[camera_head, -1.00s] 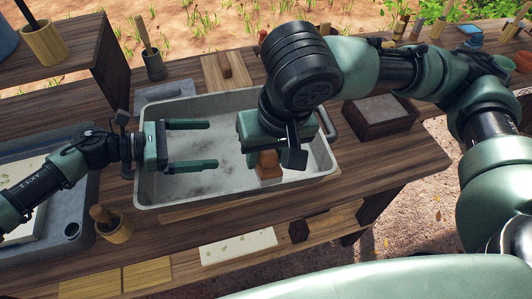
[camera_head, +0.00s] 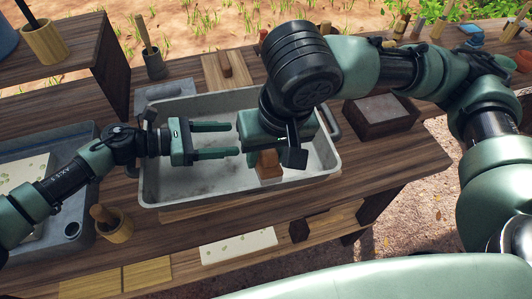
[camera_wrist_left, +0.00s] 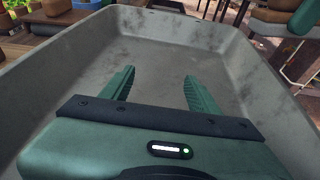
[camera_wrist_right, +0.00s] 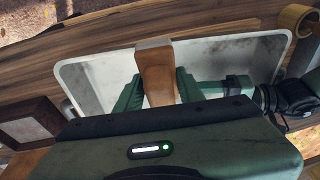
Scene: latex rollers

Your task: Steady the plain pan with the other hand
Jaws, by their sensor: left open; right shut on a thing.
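The plain pan (camera_head: 165,197) is a grey, rectangular, shallow metal pan with smudged insides, lying on the wooden table. My left gripper (camera_head: 235,140) is open and empty over the pan's inside, its fingers pointing right. In the left wrist view the pan's walls (camera_wrist_left: 60,62) spread around the open fingers (camera_wrist_left: 158,80); I cannot tell whether they touch it. My right gripper (camera_wrist_right: 158,82) is shut on an orange-brown wooden piece (camera_wrist_right: 155,60), which also shows in the head view (camera_head: 267,166) over the pan's right part. The piece's lower end is partly hidden.
A grey tray with a speckled sheet (camera_head: 75,165) lies at the left. A wooden cup (camera_head: 112,226) stands near the front edge. A dark wooden box (camera_head: 382,118) is right of the pan. A board with a small block (camera_head: 224,68) lies behind it.

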